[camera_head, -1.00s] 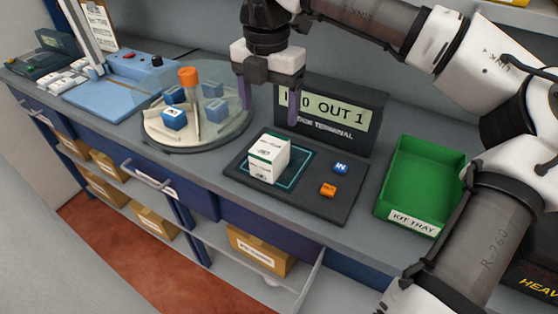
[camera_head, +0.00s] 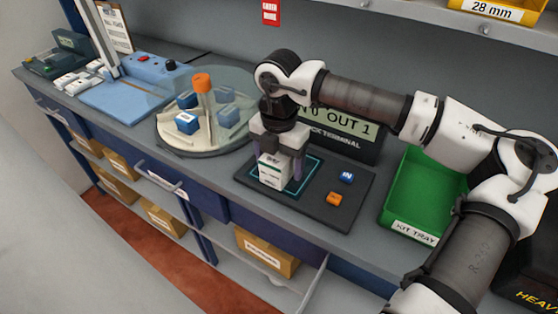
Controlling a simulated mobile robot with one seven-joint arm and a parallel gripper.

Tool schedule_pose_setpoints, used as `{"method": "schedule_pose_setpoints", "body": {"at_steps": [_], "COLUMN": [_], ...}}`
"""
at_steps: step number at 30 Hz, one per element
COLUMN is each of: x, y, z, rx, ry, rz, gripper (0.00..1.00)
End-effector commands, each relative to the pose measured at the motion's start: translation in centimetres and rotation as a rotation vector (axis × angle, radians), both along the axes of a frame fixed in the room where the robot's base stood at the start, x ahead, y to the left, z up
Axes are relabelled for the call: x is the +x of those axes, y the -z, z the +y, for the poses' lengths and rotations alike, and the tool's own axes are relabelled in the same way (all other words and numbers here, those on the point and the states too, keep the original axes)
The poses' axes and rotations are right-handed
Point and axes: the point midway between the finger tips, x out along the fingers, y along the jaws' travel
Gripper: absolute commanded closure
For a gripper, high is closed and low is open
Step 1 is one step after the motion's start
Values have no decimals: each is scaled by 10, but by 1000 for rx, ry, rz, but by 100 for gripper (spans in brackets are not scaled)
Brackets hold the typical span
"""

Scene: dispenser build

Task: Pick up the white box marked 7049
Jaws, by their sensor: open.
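My gripper (camera_head: 280,163) is open and points down at the box from above. One finger shows just right of the box and the other shows only in part at its left. The palm is close over the box top. I cannot tell whether the fingers touch its sides.
The dark pad (camera_head: 305,207) also has a blue IN button (camera_head: 346,177) and an orange button (camera_head: 334,199). The terminal (camera_head: 349,129) stands behind. A green kit tray (camera_head: 405,221) is at right. A turntable (camera_head: 175,141) with blue boxes (camera_head: 187,122) and an orange-capped post (camera_head: 202,84) is at left.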

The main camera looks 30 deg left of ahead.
Motion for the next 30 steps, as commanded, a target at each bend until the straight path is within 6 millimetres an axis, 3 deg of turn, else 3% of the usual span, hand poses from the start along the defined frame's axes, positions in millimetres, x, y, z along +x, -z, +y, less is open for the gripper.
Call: {"method": "schedule_pose_setpoints", "body": {"at_steps": [5,18,25,30], "x": [0,0,0,1], "y": [0,-1,-3,-23], "z": [0,0,0,0], "rx": [0,1,1,1], "ry": [0,0,0,1], "rz": [0,0,-1,-5], "gripper": [24,81,82,82]}}
